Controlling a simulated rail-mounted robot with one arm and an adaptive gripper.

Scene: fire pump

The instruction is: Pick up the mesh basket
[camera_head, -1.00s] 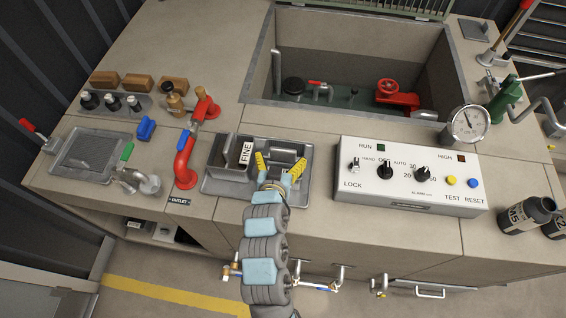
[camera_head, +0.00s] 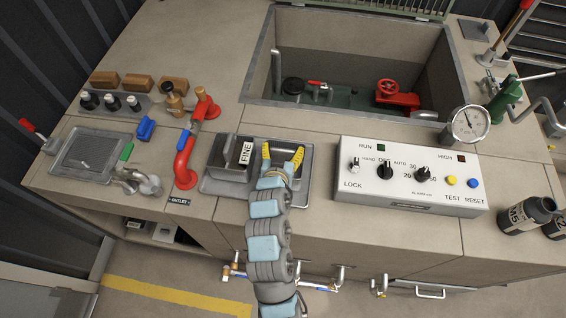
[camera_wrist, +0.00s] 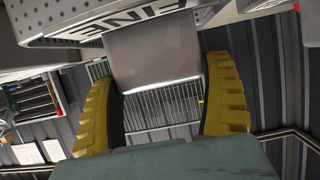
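The mesh basket, a grey perforated metal piece with a white FINE label (camera_head: 246,152), sits in the grey tray-like housing (camera_head: 211,187) at the front of the bench. In the wrist view its perforated wall and label (camera_wrist: 150,24) fill the top edge, very near. My gripper (camera_head: 282,155) is over the right half of the housing, just right of the label. Its yellow fingers (camera_wrist: 163,100) are apart, with a plain grey plate (camera_wrist: 155,60) showing beyond and between them. I cannot tell whether this plate belongs to the basket or whether the fingers touch it.
A red pipe (camera_head: 185,163) stands close left of the housing. A white control box (camera_head: 412,178) with knobs is close on the right. Behind is an open pit (camera_head: 350,55) with a red valve wheel. A pressure gauge (camera_head: 470,123) stands further right.

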